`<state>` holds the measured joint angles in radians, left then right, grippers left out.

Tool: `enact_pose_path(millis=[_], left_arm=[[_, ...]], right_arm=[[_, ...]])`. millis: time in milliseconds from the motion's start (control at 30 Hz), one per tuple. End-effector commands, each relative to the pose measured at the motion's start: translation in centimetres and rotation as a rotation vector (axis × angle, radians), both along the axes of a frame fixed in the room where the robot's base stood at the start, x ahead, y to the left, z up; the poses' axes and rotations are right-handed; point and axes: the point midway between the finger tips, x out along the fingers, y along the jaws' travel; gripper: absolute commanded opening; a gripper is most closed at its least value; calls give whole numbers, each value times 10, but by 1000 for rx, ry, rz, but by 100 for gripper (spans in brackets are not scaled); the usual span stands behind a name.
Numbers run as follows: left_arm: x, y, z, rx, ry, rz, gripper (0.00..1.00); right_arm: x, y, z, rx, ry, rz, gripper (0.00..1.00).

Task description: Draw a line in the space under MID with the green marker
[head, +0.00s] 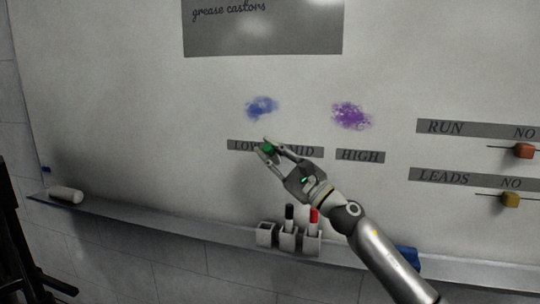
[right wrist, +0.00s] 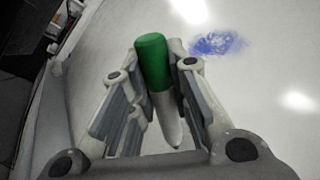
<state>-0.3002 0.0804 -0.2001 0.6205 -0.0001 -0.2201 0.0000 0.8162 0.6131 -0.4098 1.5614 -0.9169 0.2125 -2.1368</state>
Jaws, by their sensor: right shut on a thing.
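My right gripper (head: 268,149) is in front of the whiteboard (head: 140,110), over the gap between the LOW label (head: 243,146) and the MID label (head: 308,152), covering part of both. It is shut on the green marker (right wrist: 152,62). In the right wrist view the green end points up and away, and the white body runs down between the fingers. In the head view only the green end (head: 269,148) shows clearly. Whether the marker touches the board cannot be told. The board under MID is partly hidden by my gripper; no green line shows. My left gripper is not in view.
A HIGH label (head: 360,156) is to the right. Blue (head: 262,107) and purple (head: 350,115) smudges are above. The ledge (head: 150,222) bears marker cups (head: 288,242) with a black marker (head: 289,217) and a red marker (head: 313,218). Orange (head: 524,151) and yellow (head: 510,200) sliders are at right.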

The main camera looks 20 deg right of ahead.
Motion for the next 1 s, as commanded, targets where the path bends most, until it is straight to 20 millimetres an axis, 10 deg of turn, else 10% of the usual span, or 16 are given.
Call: enact_pose_path(millis=[1000], left_arm=[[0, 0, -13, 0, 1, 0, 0]], right_arm=[[2, -14, -1, -2, 0, -2, 1]])
